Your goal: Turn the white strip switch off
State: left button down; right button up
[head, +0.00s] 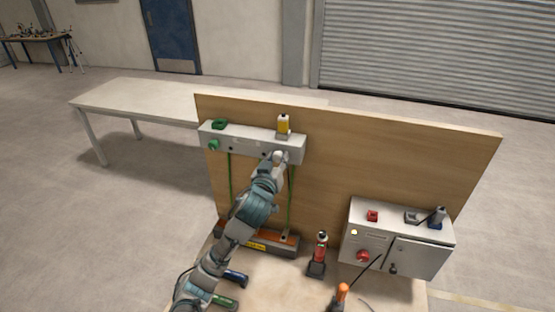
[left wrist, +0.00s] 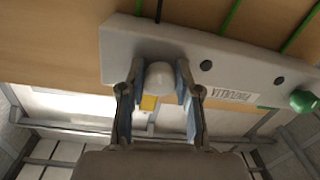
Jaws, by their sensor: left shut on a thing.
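A light grey-white strip (head: 242,147) is fixed along the upper part of an upright wooden board. My left gripper (head: 283,157) is at the right end of its front face. In the left wrist view, a white rounded knob (left wrist: 159,76) on the strip (left wrist: 125,50) sits between the two fingers of my left gripper (left wrist: 158,84), which are shut on it. The strip's green knob (head: 214,145) is at its left end in the head view and shows at the right edge of the left wrist view (left wrist: 303,100). My right gripper is not in view.
A yellow object (head: 284,124) and a green one (head: 219,125) stand on the strip. Green cords (head: 230,175) hang below it. A grey switch box (head: 400,225), a red-and-black tool (head: 319,252) and an orange-handled tool (head: 342,292) are at the lower right.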

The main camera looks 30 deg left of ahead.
pick_arm(q)
jog(key=shift+s+a+r+n, duration=0.1)
jog(key=shift+r+n, duration=0.35)
jog(key=shift+n, duration=0.55)
jog(key=shift+p, duration=0.3)
jog(key=c, duration=0.8)
grip_release()
jog(key=shift+s, duration=0.15)
jog(key=shift+s+f, duration=0.1)
jog(key=shift+f, duration=0.15)
jog(key=v, duration=0.7)
jog(key=shift+s, duration=0.2)
